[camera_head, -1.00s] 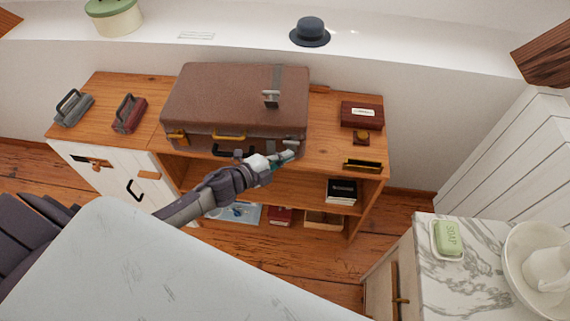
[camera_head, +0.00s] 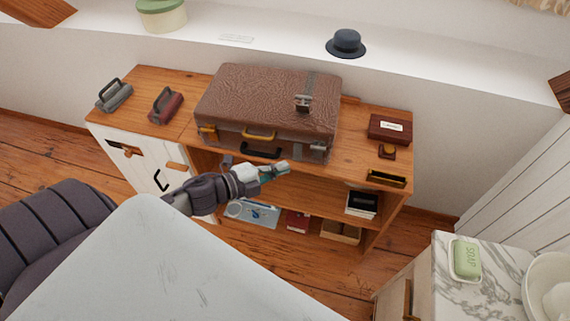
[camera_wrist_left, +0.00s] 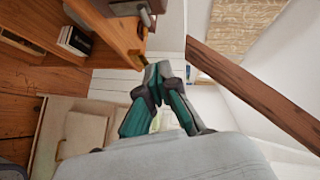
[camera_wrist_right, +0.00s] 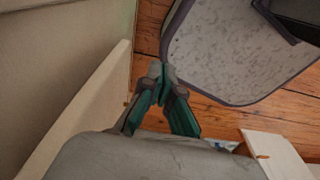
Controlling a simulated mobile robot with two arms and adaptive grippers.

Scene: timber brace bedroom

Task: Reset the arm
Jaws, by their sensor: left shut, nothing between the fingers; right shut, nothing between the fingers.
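My left gripper (camera_head: 276,171) is shut and empty in the head view. It appears in front of the wooden cabinet (camera_head: 365,150), below the brown suitcase (camera_head: 268,100) in the picture, apart from the suitcase. In the left wrist view its fingertips (camera_wrist_left: 158,72) are together with nothing between them. My right gripper is out of the head view. In the right wrist view its fingertips (camera_wrist_right: 160,72) are together and empty, over a wooden floor (camera_wrist_right: 190,108) beside a pale panel.
A grey case (camera_head: 114,98) and a red one (camera_head: 166,107) stand on the cabinet's left; a dark red box (camera_head: 389,128) is at its right. A marble-topped stand with green soap (camera_head: 466,260) is at lower right. A wooden beam (camera_wrist_left: 255,90) crosses the left wrist view.

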